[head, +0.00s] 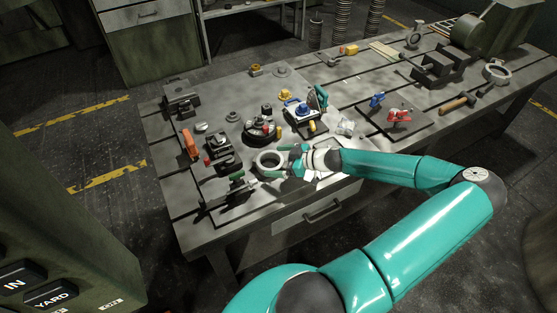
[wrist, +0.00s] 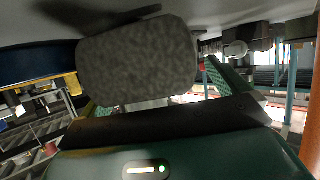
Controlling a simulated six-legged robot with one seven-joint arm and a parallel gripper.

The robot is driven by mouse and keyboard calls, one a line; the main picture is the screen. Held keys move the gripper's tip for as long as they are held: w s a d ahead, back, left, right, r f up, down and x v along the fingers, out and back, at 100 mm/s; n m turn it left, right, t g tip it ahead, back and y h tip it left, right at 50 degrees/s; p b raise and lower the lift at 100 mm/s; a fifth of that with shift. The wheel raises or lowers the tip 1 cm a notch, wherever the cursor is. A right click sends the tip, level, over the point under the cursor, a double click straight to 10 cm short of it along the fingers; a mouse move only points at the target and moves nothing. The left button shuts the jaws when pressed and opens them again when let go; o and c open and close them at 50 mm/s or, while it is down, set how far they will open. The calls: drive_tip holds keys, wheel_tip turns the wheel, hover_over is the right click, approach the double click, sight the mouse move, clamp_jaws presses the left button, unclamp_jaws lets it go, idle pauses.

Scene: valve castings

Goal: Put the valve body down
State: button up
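The valve body (head: 264,163) is a pale grey casting with a round, ring-like opening. It is at the front edge of the workbench, left of my gripper (head: 291,161). In the wrist view, a rough grey block-like face of the casting (wrist: 138,60) fills the upper middle, between the green finger pads of my gripper (wrist: 160,98). The fingers appear closed on it, though the contact itself is hidden behind the casting. I cannot tell whether its underside touches the bench top.
The workbench (head: 240,92) is crowded. A dark clamp (head: 238,186) stands just left of the valve body, and a round dark fixture (head: 259,131) lies behind it. A blue-topped block (head: 303,113) stands behind right. A hammer (head: 459,103) lies farther right.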

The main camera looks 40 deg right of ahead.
drive_tip(key=v, duration=1.3)
drive_tip(key=shift+s+d+r, duration=0.2)
drive_tip(key=shift+s+r, duration=0.05)
drive_tip(key=shift+s, duration=0.05)
